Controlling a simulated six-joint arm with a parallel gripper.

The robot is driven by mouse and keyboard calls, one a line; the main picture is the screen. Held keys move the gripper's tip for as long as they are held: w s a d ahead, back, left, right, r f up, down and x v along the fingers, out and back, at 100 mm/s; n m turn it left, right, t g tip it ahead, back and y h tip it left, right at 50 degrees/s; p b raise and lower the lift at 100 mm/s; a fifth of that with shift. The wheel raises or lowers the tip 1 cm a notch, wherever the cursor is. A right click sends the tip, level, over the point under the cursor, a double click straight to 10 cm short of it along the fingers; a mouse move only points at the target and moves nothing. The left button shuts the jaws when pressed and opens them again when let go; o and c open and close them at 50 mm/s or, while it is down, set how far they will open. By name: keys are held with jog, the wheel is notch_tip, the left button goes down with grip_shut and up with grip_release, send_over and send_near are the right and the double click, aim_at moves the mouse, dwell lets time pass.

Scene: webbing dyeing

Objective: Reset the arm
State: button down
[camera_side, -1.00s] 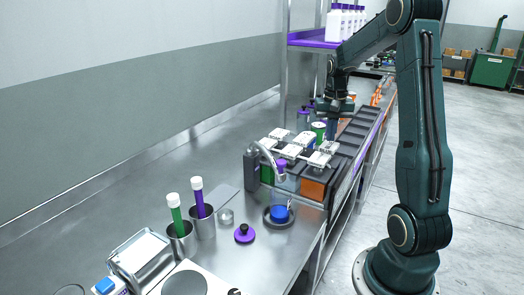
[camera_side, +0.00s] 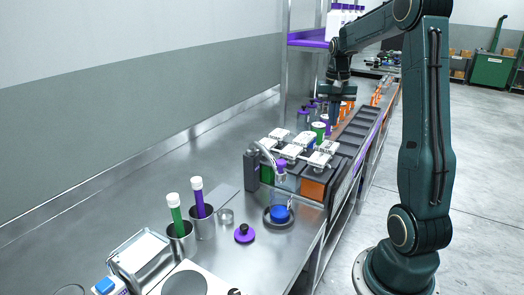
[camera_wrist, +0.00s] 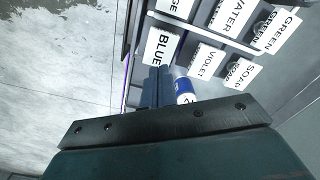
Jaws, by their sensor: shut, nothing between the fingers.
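My gripper (camera_side: 336,108) is over the far part of the bench, above the row of dark trays and near the small bottles. In the wrist view my gripper (camera_wrist: 157,72) has its two fingers together with nothing between them. Beyond the fingers, that view shows white labels reading BLUE (camera_wrist: 162,45), VIOLET (camera_wrist: 205,60), SOAP and GREEN. A blue-and-white cylinder (camera_wrist: 184,90) appears just right of the fingertips; I cannot tell how far below them it is.
A shelf post (camera_side: 284,70) and purple shelf (camera_side: 310,40) with white bottles stand close by. Dye tanks with white clamps (camera_side: 290,150) are nearer.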

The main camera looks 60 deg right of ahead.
jog(key=shift+r, duration=0.4)
jog(key=a+r+n+t+h, duration=0.1)
jog(key=a+r+n, duration=0.2)
jog(key=a, duration=0.6)
jog(key=a+r+n+t, duration=0.1)
jog(key=a+r+n, duration=0.15)
jog(key=a, duration=0.65)
jog(key=s+a+f+n+t, duration=0.1)
jog(key=s+a+n, duration=0.2)
jog(key=a, duration=0.4)
jog(key=s+a+n+t+y, duration=0.1)
jog(key=s+a+n+t, duration=0.1)
jog(key=s+a, duration=0.4)
jog(key=shift+a+f+n+t, duration=0.35)
jog(key=shift+a+n, duration=0.4)
jog(key=shift+a, duration=0.25)
